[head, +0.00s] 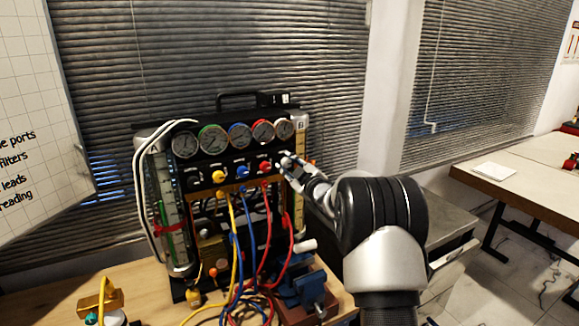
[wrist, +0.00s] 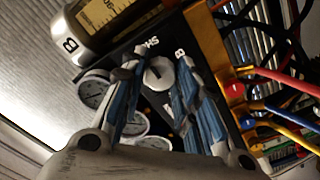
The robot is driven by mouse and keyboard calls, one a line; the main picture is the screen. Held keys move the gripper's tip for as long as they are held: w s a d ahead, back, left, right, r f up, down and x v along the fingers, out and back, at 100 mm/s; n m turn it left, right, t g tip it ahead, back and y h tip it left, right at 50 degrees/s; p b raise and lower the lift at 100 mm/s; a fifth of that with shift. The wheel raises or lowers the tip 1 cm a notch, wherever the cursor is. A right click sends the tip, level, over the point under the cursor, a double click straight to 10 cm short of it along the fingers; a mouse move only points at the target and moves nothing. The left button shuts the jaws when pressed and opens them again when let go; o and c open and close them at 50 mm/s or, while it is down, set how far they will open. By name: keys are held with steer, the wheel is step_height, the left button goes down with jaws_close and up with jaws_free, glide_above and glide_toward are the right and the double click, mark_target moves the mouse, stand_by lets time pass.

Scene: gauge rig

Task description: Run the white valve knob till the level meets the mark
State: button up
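The white valve knob (wrist: 158,74) is on the dark panel of the gauge rig, with a dark line on its face. My gripper (wrist: 157,68) has one blue-padded finger on each side of it, with a narrow gap showing at the left; contact at the right is unclear. In the head view my gripper (head: 285,162) is at the panel's right end and largely hides the knob. A yellow-scaled column (head: 300,215) stands at the rig's right edge; its end marked B (wrist: 70,45) shows in the wrist view. A left column (head: 168,205) carries a red band. I cannot read a level or mark.
A row of round gauges (head: 238,135) runs above yellow, blue and red knobs. Yellow, blue and red hoses (head: 265,235) hang in front. A blue vise-like block (head: 303,290) sits on the bench below my arm. Another table (head: 510,185) stands at right.

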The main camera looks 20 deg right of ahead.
steer(key=o, duration=0.4)
steer(key=shift+s, duration=0.1)
steer(key=s, duration=1.1)
steer(key=shift+s+d, duration=0.2)
steer(key=shift+s, duration=0.2)
